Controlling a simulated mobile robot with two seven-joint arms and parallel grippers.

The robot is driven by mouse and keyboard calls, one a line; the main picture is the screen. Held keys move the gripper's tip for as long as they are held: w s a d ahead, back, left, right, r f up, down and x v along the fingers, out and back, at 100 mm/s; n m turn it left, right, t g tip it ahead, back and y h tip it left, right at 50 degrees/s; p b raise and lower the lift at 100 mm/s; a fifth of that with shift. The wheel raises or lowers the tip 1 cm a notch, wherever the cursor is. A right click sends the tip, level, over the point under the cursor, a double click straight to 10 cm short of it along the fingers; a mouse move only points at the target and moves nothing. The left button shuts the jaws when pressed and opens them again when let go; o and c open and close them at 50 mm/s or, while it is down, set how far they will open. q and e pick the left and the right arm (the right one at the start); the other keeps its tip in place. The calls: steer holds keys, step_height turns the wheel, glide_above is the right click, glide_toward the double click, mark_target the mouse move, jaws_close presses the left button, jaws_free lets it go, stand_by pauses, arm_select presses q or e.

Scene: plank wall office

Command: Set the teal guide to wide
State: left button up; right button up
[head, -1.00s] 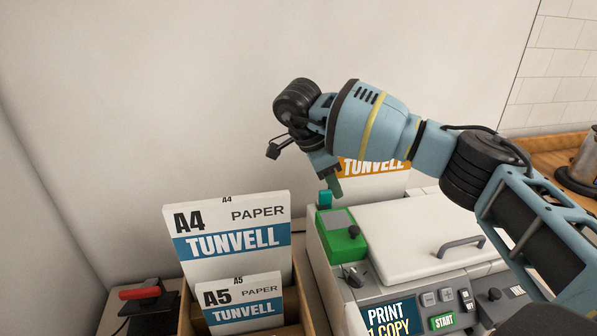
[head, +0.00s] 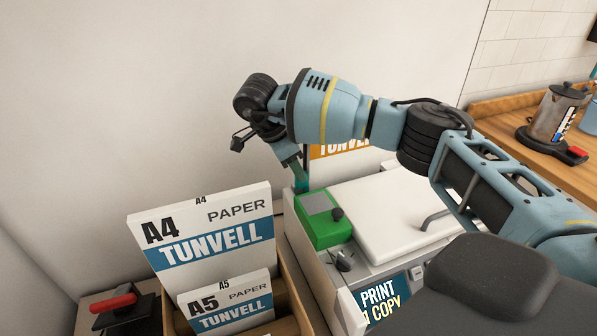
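The teal guide (head: 301,182) shows as a small teal piece at the back left corner of the printer (head: 375,225), behind the green block. My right gripper (head: 294,164) points down at it from above, and its fingertips overlap the guide in the picture. I cannot tell whether they touch it or whether the fingers are open or shut. The lower part of the guide and any scale beside it are hidden. My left gripper is not in view.
The green block (head: 323,225) with a dark knob sits on the printer's left side, beside the white lid (head: 400,215). A4 (head: 205,230) and A5 (head: 225,300) paper packs stand in a box at left. A red-handled device (head: 118,300) and a coffee press (head: 556,112) are farther off.

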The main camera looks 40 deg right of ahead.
steer(key=shift+x, duration=1.25)
jaws_close()
